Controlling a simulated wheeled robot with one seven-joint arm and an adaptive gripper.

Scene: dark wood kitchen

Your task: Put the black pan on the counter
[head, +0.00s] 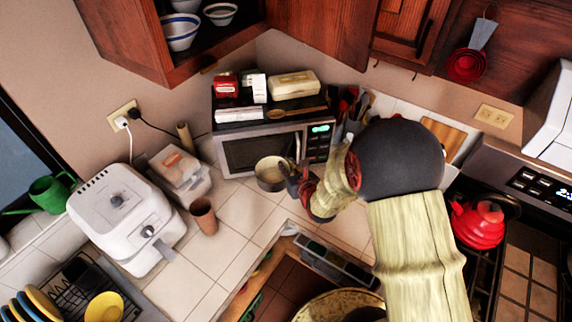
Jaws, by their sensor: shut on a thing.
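The black pan (269,184), dark outside with a pale inside, is in front of the microwave, over the white tiled counter (245,210). My gripper (293,178) is at the pan's right side and is shut on it, apparently at the handle, which the fingers mostly hide. The pan looks roughly level. I cannot tell whether its base touches the tiles or is slightly above them. My arm comes in from the lower right and covers part of the counter behind it.
The microwave (262,152) stands close behind the pan, with packets and a wooden spoon on top. A brown cup (204,216) and a white air fryer (125,218) are to the left. A red kettle (478,222) is on the stove. Tiles between cup and pan are clear.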

